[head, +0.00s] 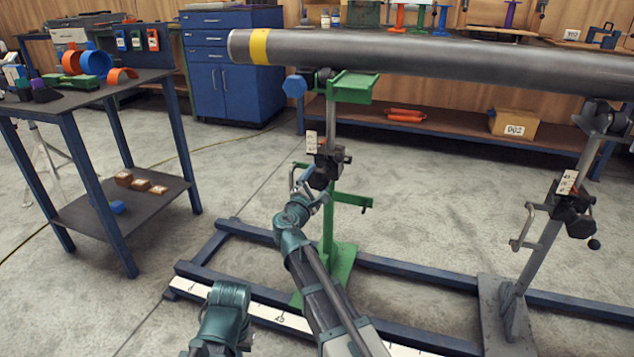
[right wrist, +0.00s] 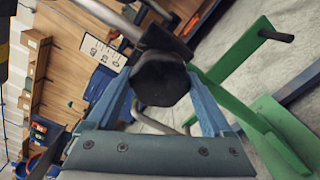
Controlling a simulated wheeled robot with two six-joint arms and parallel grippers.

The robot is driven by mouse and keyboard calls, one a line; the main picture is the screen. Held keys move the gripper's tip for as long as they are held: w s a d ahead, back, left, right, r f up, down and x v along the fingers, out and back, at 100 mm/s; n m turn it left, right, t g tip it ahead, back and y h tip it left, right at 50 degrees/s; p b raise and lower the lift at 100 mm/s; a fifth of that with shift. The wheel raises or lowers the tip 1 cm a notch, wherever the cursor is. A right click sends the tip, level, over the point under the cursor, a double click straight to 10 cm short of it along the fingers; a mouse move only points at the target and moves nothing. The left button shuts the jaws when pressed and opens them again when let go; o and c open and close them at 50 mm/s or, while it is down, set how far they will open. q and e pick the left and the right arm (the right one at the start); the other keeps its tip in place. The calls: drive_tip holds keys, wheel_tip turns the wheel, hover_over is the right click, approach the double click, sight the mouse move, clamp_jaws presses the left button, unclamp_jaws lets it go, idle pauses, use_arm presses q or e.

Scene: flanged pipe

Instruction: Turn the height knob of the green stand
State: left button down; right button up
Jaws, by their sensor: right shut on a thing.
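The green stand (head: 340,220) stands upright on the rail frame, its green head under the left end of the pipe (head: 420,58). Its black height knob (head: 325,170) sits on the clamp partway up the post, beside a white scale tag (head: 312,141). My right gripper (head: 311,175) reaches it from below. In the right wrist view, its two blue fingers are on either side of the dark faceted knob (right wrist: 160,80), shut on it. The fingers partly hide the knob in the head view. My left gripper is not in view.
A grey stand (head: 540,250) with its own clamp holds the pipe at right. A side table (head: 110,82) with coloured parts stands at left. The blue rail frame (head: 400,264) lies low on the floor. Open floor (head: 230,180) lies between table and stand.

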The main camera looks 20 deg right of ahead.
drive_tip(key=shift+a, duration=0.1)
idle(0.3)
drive_tip(key=o, duration=1.1)
drive_tip(key=v, duration=1.4)
